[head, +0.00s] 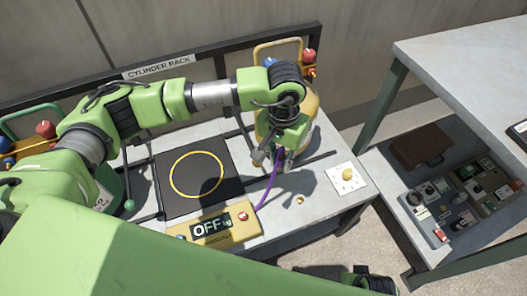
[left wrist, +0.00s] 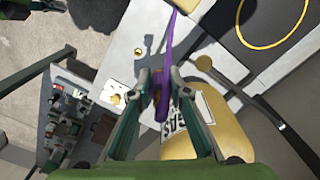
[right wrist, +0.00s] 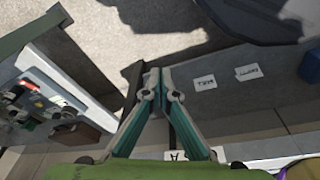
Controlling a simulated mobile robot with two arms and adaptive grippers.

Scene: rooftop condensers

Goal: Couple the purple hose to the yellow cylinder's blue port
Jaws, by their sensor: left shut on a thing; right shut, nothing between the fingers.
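The purple hose (head: 266,190) runs from the scale's display box up to my left gripper (head: 272,160). In the left wrist view, my left gripper (left wrist: 161,76) is shut on the hose's purple end (left wrist: 162,108). The yellow cylinder (head: 305,103) stands behind this gripper, partly hidden by my arm; its yellow side and GAS label (left wrist: 190,128) show in the left wrist view. On its top are a blue round part (head: 270,62) and a red one (head: 308,56). Contact between hose and port cannot be seen. My right gripper (right wrist: 152,72) is shut and empty over the floor.
A black scale platform (head: 165,197) with a yellow ring lies on the bench, behind a yellow display box (head: 212,226) reading OFF. A white plate (head: 348,179) with a yellow knob sits at right. Another valve group (head: 45,129) is at far left. A side table (head: 460,50) stands right.

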